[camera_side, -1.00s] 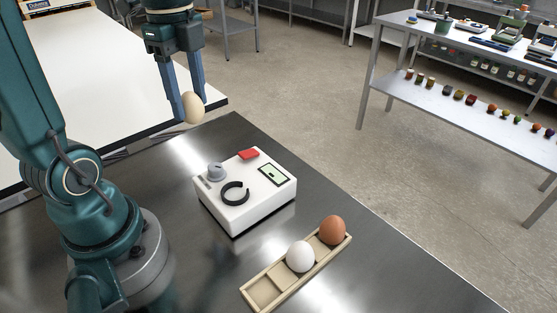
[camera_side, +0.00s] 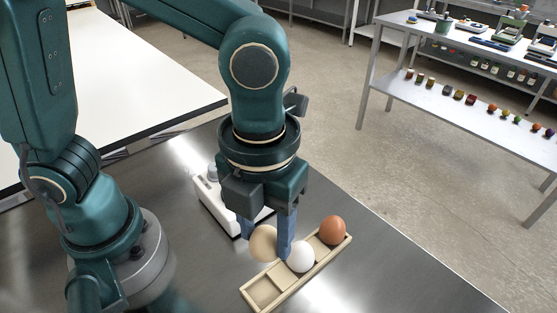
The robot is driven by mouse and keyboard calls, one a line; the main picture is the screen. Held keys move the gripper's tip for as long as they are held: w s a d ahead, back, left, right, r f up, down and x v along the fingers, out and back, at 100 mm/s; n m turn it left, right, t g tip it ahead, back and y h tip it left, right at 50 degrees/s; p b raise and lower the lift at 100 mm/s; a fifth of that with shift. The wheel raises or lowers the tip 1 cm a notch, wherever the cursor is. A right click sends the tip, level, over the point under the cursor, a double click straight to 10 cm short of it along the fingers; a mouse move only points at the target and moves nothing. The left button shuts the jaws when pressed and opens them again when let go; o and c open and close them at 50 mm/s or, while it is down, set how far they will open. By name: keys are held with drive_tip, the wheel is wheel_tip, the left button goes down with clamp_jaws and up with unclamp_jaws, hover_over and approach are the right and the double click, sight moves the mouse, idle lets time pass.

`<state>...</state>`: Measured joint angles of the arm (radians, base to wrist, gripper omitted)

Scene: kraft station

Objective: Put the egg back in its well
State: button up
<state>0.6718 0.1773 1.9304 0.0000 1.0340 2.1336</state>
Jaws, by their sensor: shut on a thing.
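My gripper (camera_side: 266,246) is shut on a beige egg (camera_side: 263,244) and points down, with one blue finger on each side of it. The egg hangs just behind the near-left part of the wooden tray (camera_side: 285,299) in the picture; its exact height above the tray cannot be told. A white egg (camera_side: 301,257) sits in a well near the tray's middle, close to the right finger. A brown egg (camera_side: 332,230) sits at the far-right end. An empty well (camera_side: 263,291) shows at the near-left end.
The steel table (camera_side: 400,275) is clear to the right of the tray. A white table (camera_side: 130,80) stands at the back left, and a shelf unit (camera_side: 470,120) at the right.

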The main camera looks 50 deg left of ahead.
drive_tip(key=shift+m, duration=0.5)
drive_tip(key=shift+s+d+f, duration=0.2)
drive_tip(key=shift+s+f, duration=0.1)
drive_tip(key=shift+f, duration=0.7)
drive_tip(key=shift+s+d+f, duration=0.25)
drive_tip(key=shift+s+f, duration=0.1)
drive_tip(key=shift+f, duration=0.6)
drive_tip(key=shift+s+d+f, duration=0.2)
drive_tip(key=shift+s+f, duration=0.1)
drive_tip(key=shift+f, duration=0.7)
drive_tip(key=shift+f, duration=0.8)
drive_tip(key=o, duration=1.1)
drive_tip(key=shift+c, duration=0.2)
drive_tip(key=shift+r, duration=0.15)
wheel_tip(320, 180, up, 8)
